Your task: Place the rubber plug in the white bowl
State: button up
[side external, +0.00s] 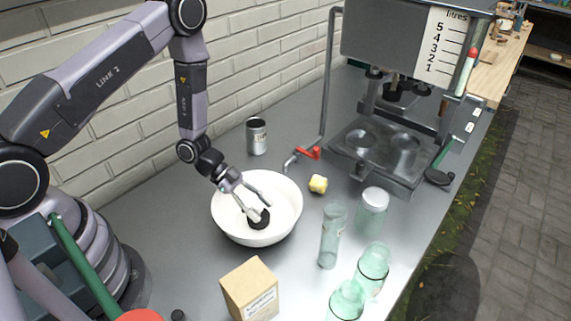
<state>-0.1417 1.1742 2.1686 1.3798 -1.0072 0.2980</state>
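The white bowl (228,226) stands upright on the grey metal counter, left of the middle. A small black round piece, which looks like the rubber plug (260,224), is inside the bowl's outline at the lower right of its hollow. My gripper (261,210) reaches down into the bowl from the upper left. Its two fingers are spread apart, with their tips at the plug. One finger overlaps the plug in the picture. I cannot tell whether the fingers grip the plug or whether it rests on the bowl's floor.
A yellow lump (318,184) lies right of the bowl. A metal can (257,136) stands behind it, a cardboard box (250,289) in front. Glass jars (372,211) and a glass tube (331,235) stand to the right. A filling machine (395,130) stands at the back right. A brick wall runs behind.

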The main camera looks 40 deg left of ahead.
jog(key=shift+o, duration=0.4)
jog(key=shift+a+r, duration=0.1)
jog(key=shift+r, duration=0.1)
jog(key=v, duration=1.1)
jog(key=shift+w+a+r, duration=0.1)
jog(key=shift+a+r, duration=0.05)
jog(key=shift+a, duration=0.05)
jog(key=w+a+r+n+t+y, duration=0.2)
jog(key=w+a+r+t+y, duration=0.1)
jog(key=w+a+r+y, duration=0.35)
jog(key=a+r+n+t+y, duration=0.3)
jog(key=r+n+y, duration=0.3)
jog(key=r, duration=0.9)
jog(key=s+d+r+n+g+y, duration=0.15)
jog(key=s+r+n, duration=0.35)
jog(key=s+r, duration=0.5)
jog(key=s+d+f+n+g+h, duration=0.1)
jog(key=s+d+n+h, duration=0.2)
jog(key=s, duration=1.1)
jog(key=d, duration=0.3)
jog(key=shift+d+f, duration=0.15)
